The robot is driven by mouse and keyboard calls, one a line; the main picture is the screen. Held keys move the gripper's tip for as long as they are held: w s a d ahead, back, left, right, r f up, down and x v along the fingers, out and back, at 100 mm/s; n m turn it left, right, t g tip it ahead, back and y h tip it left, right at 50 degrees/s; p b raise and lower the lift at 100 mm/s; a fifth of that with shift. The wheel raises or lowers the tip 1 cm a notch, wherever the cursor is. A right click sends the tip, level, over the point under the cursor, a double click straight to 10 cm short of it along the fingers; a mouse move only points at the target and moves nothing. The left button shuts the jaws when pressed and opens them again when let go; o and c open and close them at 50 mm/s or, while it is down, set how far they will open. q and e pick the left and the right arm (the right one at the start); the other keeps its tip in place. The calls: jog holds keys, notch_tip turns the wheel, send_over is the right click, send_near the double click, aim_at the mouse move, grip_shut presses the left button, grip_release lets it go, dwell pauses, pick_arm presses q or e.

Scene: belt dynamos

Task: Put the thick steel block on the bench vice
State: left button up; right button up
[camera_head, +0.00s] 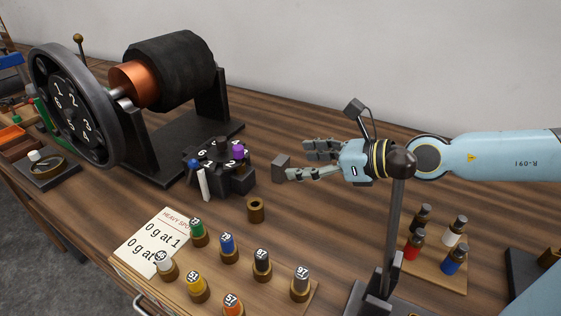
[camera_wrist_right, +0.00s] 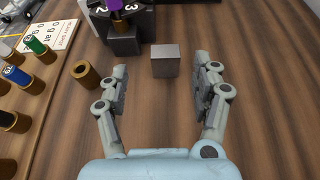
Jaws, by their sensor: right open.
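A grey steel block (camera_head: 281,168) stands on the wooden bench, left of my right gripper (camera_head: 301,162) in the head view. In the right wrist view the block (camera_wrist_right: 165,65) is upright, ahead of and roughly centred between the spread fingers (camera_wrist_right: 161,75). The right gripper is open and empty, with no visible contact with the block. I cannot clearly identify the bench vice; a blue object (camera_head: 10,60) at the far left edge is cut off and may be it. My left gripper is not in view.
A large wheel and dynamo (camera_head: 75,105) fill the back left. Numbered weights stand on a wooden board (camera_head: 262,265) in front. A rack of coloured bottles (camera_head: 437,270) is at right.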

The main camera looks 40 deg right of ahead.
aim_at(284, 160)
jog(key=shift+x, duration=0.85)
jog(key=b+x, duration=0.2)
jog(key=x, duration=0.3)
jog(key=shift+w+d+b, duration=0.15)
jog(key=shift+d+b, duration=0.15)
jog(key=shift+b, duration=0.1)
jog(key=shift+c, duration=0.5)
grip_shut()
